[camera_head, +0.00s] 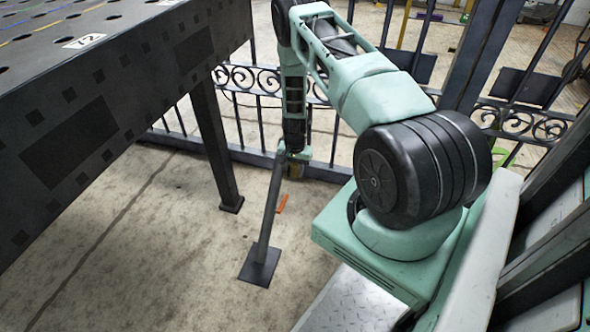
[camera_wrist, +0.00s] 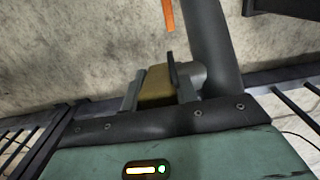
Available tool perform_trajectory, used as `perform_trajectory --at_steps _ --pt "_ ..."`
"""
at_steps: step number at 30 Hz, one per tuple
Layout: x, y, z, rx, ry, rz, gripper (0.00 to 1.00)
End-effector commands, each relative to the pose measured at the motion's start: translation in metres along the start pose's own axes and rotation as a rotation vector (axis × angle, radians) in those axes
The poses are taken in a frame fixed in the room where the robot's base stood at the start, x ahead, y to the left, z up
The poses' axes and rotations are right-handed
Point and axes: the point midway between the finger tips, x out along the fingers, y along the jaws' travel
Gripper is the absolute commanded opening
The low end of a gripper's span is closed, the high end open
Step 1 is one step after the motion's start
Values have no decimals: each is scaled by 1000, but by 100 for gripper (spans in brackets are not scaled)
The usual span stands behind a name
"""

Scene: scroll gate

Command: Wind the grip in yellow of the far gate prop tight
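The gate prop (camera_head: 269,215) is a dark slanted pole with a square foot plate on the floor, and its upper end is by the gate. The prop's pole also shows at the right of the wrist view (camera_wrist: 212,45), with a short grey boss on its side. The yellow grip (camera_wrist: 156,86) is a small dull block beside that boss. My gripper (camera_wrist: 153,88) has one finger on each side of the grip and appears closed on it. In the head view my gripper (camera_head: 294,152) is at the pole's upper part, and the grip is mostly hidden.
A dark perforated table (camera_head: 110,110) stands at the left, with a leg (camera_head: 215,145) near the prop. The scrollwork gate (camera_head: 245,82) runs behind. A small orange piece (camera_head: 282,203) shows near the pole. Open concrete floor lies left of the prop.

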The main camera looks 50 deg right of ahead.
Motion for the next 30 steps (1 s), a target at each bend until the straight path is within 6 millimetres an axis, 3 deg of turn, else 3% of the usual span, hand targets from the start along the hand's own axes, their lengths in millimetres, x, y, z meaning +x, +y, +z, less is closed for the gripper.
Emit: perform_trajectory --at_steps 11,30 --pt "-2 0 2 -3 99 2 6" --pt "4 0 5 -9 668 3 6"
